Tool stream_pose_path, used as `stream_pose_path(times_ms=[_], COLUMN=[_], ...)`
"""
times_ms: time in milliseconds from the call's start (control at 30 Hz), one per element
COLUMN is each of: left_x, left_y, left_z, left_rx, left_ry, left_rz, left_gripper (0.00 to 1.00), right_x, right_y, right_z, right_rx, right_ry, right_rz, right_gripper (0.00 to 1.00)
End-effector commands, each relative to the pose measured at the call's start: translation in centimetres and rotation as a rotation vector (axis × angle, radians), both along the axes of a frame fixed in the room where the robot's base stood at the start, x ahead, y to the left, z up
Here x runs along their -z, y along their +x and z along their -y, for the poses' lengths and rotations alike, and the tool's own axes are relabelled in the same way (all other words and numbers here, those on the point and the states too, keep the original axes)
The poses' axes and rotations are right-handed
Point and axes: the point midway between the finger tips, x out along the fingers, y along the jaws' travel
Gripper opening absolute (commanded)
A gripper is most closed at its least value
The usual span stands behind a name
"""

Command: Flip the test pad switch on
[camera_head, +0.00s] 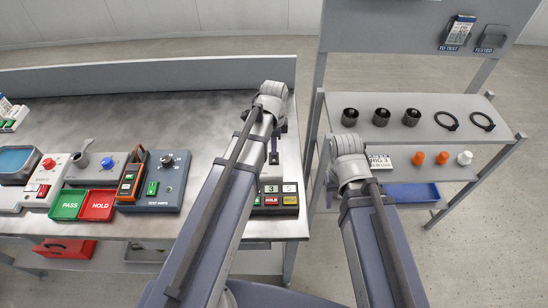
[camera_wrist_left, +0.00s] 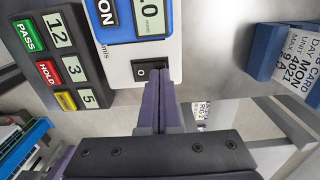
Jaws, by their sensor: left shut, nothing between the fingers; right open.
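The test pad appears to be the white unit with a blue panel and a display reading in mm/s (camera_wrist_left: 118,55) in the left wrist view. Its black rocker switch (camera_wrist_left: 142,72) shows an O mark, and part of it is hidden behind my fingers. My left gripper (camera_wrist_left: 160,78) is shut and empty, with its purple fingertips right at the switch; I cannot tell whether they touch it. In the head view my left gripper (camera_head: 274,157) points down over the bench's right end, and the arm hides part of the unit. My right gripper (camera_head: 329,190) is open, largely hidden behind its wrist.
A black box with PASS and HOLD buttons (camera_head: 276,200) stands close in front of the unit. A blue card holder (camera_wrist_left: 264,52) is close by. A TEST-AMPS box (camera_head: 168,188) and green and red trays stand left. A shelf rack (camera_head: 458,103) with parts stands right.

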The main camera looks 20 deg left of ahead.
Motion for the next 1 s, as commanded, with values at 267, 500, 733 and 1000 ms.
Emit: stream_pose_path(times_ms=[267,500,733,1000], left_x=[0.5,0.5,-0.8,-3.0], left_y=[0.0,0.0,0.0,0.0], left_z=[0.0,0.0,0.0,0.0], left_rx=[0.000,0.000,0.000,0.000], left_ry=[0.000,0.000,0.000,0.000], left_rz=[0.000,0.000,0.000,0.000], left_gripper=[0.00,0.00,0.00,0.00], right_x=[0.5,0.5,-0.8,-3.0], right_y=[0.0,0.0,0.0,0.0], right_z=[0.0,0.0,0.0,0.0], right_rx=[0.000,0.000,0.000,0.000], right_ry=[0.000,0.000,0.000,0.000], right_rz=[0.000,0.000,0.000,0.000], right_gripper=[0.50,0.50,0.50,0.50])
